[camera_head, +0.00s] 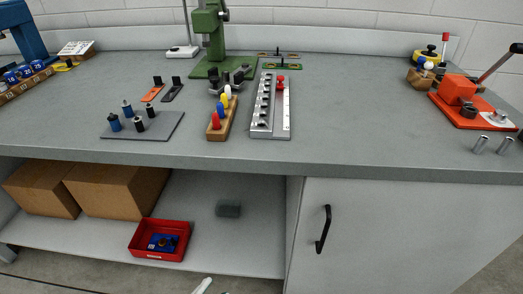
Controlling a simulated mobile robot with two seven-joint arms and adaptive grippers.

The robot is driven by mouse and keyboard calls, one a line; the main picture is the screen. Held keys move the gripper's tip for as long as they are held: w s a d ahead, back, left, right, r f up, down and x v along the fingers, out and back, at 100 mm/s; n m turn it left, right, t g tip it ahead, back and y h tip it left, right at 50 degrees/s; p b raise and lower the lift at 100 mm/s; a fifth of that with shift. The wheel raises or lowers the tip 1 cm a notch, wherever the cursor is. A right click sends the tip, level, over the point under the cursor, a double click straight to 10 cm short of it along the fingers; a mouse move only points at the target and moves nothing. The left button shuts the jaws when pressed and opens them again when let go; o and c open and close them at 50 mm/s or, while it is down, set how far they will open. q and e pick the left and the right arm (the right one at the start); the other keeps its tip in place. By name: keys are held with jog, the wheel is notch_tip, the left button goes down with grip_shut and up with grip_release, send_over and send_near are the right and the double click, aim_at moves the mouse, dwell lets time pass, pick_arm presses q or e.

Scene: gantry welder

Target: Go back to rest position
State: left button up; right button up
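Neither of my grippers shows in the head view, so their state is hidden. The task names no object. The head view looks over a grey workbench (340,150) with an open shelf (258,247) at lower left and a closed cabinet door (400,235) at lower right. A small pale piece (203,286) shows at the bottom edge, cut off by the frame; I cannot tell what it is.
The bench holds a green press (211,35), a grey plate with several pegs (165,127), a wooden block (222,122), a metal rail fixture (270,120) and an orange lever tool (462,92). A red bin (145,250) sits on the shelf. The bench's middle right is clear.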

pick_arm(q)
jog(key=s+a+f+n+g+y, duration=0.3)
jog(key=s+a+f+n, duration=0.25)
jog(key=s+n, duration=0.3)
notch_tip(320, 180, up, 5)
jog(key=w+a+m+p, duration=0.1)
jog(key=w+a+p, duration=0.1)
jog(key=p, duration=0.9)
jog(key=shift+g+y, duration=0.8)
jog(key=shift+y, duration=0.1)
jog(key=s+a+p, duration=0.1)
jog(key=p, duration=0.1)
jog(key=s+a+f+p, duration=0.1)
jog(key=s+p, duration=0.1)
jog(key=p, duration=0.1)
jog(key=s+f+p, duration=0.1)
jog(key=p, duration=0.1)
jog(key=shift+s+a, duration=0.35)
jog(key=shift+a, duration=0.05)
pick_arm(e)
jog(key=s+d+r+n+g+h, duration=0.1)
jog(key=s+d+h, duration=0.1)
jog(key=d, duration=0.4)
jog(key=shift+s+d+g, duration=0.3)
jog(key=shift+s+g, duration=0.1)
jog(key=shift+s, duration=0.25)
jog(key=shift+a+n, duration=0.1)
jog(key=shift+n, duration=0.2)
